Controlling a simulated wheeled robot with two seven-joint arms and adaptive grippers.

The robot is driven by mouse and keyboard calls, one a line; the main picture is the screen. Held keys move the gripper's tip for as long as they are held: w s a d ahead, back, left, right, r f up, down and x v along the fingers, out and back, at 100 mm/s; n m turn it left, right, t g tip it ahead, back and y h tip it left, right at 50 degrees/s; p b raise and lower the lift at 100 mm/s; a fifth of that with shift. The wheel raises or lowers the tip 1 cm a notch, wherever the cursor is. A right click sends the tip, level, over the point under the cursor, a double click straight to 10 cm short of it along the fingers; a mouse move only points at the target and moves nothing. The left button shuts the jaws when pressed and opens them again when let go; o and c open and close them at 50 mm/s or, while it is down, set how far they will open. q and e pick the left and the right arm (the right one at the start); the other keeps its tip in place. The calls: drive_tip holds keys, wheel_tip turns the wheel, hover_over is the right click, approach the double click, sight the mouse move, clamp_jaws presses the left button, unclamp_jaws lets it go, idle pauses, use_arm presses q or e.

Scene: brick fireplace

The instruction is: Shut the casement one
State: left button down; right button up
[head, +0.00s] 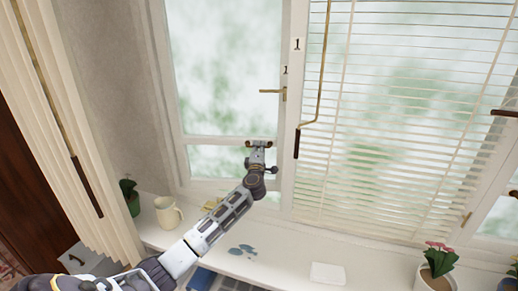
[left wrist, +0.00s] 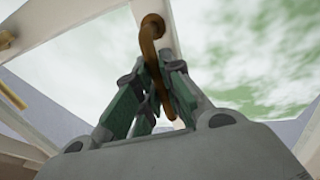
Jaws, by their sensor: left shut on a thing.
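Casement one (head: 222,68) is the tall white-framed window left of the blind, with a "1" label on its right stile and another on the post beside it. A brass lever handle (head: 270,91) sticks out to the left from that stile. My left gripper (head: 258,146) is at the cross rail low on the window, below the lever. In the left wrist view its fingers (left wrist: 155,95) are closed around a curved brass handle (left wrist: 152,30). I cannot tell how far the casement stands from its frame. My right gripper is out of view.
A slatted blind (head: 400,120) with a hanging wand (head: 312,122) covers the window to the right. The sill below holds a cream mug (head: 168,213), a small plant (head: 131,199), a white block (head: 327,273) and a potted flower (head: 437,270). A cream curtain hangs left.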

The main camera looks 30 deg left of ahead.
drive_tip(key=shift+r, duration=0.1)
use_arm(q)
drive_tip(key=s+d+m+t+h+p, duration=0.1)
drive_tip(key=s+m+h+p, duration=0.2)
drive_tip(key=s+p, duration=0.3)
drive_tip(key=s+h, duration=0.1)
drive_tip(key=s, duration=0.3)
drive_tip(key=shift+d+f+t+h, duration=0.35)
drive_tip(key=shift+t+h, duration=0.05)
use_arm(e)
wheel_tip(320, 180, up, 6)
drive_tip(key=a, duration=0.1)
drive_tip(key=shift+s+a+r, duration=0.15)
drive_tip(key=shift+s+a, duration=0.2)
